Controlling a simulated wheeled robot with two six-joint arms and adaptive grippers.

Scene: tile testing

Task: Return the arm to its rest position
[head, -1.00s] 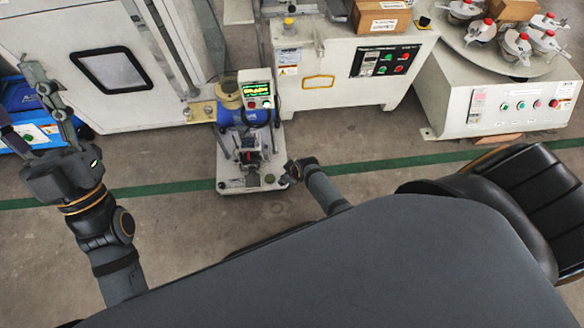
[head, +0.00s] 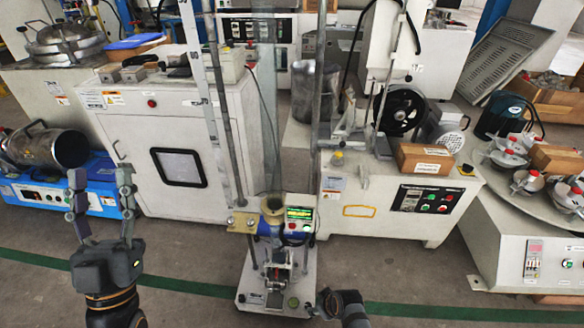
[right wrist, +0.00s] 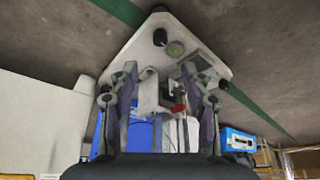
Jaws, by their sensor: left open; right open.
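My left gripper (head: 100,188) is at the lower left of the head view, pointing up, with its two fingers apart and nothing between them. My right arm (head: 345,305) shows only in part at the bottom of the head view, beside the testing machine; its fingers are hidden there. In the right wrist view my right gripper (right wrist: 165,115) has its fingers spread. The testing machine's base plate (right wrist: 140,55) and blue body (right wrist: 140,135) show beyond and between these fingers. I see nothing gripped.
The testing machine (head: 250,280) with a green display (head: 299,214) stands in the middle. Behind are a white cabinet (head: 130,135) and a control cabinet (head: 340,185). A blue device (head: 50,192) stands left, a round table with metal pots (head: 545,185) right. The near floor is open.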

